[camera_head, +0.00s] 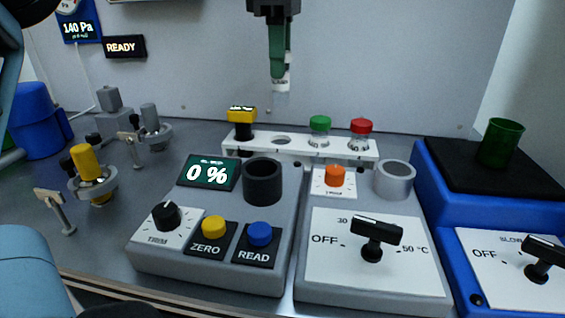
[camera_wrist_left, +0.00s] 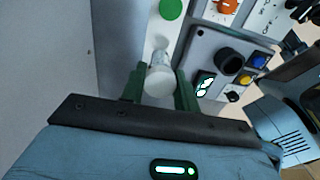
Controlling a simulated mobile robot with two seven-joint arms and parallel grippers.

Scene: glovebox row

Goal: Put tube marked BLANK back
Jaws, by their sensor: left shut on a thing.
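My left gripper (camera_head: 280,80) points down at the top middle of the head view, above the white rack (camera_head: 312,148). Its green fingers are shut on a clear tube with a white cap (camera_head: 281,86). In the left wrist view the white cap (camera_wrist_left: 160,80) sits between the fingers. I cannot read any BLANK mark on it. The rack has an empty hole (camera_head: 282,139) below the tube, with a clear gap between them. The rack also holds a green-capped tube (camera_head: 320,125), a red-capped tube (camera_head: 360,128) and a yellow-topped black piece (camera_head: 241,118). My right gripper is not in view.
In front of the rack stand a grey meter reading 0 % with a black well (camera_head: 263,182) and a heater box with a grey well (camera_head: 394,179). A blue unit with a green cup (camera_head: 499,143) is at right. Valves (camera_head: 90,165) stand at left. The back wall is close behind.

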